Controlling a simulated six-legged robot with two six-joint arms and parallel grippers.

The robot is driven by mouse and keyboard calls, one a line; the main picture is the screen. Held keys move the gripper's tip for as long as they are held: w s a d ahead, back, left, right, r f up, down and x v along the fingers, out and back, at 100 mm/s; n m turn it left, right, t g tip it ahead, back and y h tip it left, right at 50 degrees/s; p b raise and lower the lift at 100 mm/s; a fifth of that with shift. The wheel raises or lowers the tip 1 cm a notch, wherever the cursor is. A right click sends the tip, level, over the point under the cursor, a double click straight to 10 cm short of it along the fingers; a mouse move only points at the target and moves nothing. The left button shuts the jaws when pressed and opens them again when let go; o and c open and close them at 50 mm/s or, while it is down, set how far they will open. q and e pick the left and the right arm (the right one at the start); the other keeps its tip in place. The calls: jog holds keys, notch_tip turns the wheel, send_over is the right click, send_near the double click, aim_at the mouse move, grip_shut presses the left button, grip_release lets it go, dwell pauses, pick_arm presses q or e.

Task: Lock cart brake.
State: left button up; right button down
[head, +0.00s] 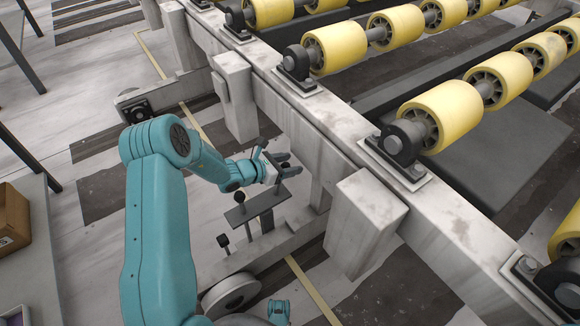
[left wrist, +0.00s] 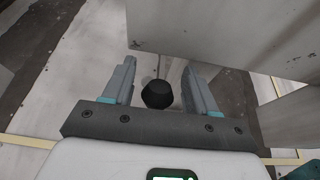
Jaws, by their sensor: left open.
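My left gripper (head: 283,164) is open and empty beside the cart's grey frame (head: 300,118). Below it in the head view, a dark bracket (head: 262,204) stands out from the frame, with a black knob (head: 239,197) at its left end. A second black knob (head: 223,241) on a short stem sits lower down. In the left wrist view, a black knob (left wrist: 157,94) shows between the two spread fingers of my left gripper (left wrist: 160,68), with a gap on each side. I cannot tell which knob this is or how far below the fingers it lies. My right gripper is not recognisable.
Yellow rollers (head: 336,47) run along the top of the frame. A frame post (head: 365,222) and a box-like block (head: 234,92) stand close to the left gripper. A pale wheel (head: 231,296) is low down. A brown box (head: 12,217) sits at far left.

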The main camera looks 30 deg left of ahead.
pick_arm(q)
jog(key=shift+w+d+f, duration=0.15)
jog(key=shift+w, duration=0.2)
grip_shut()
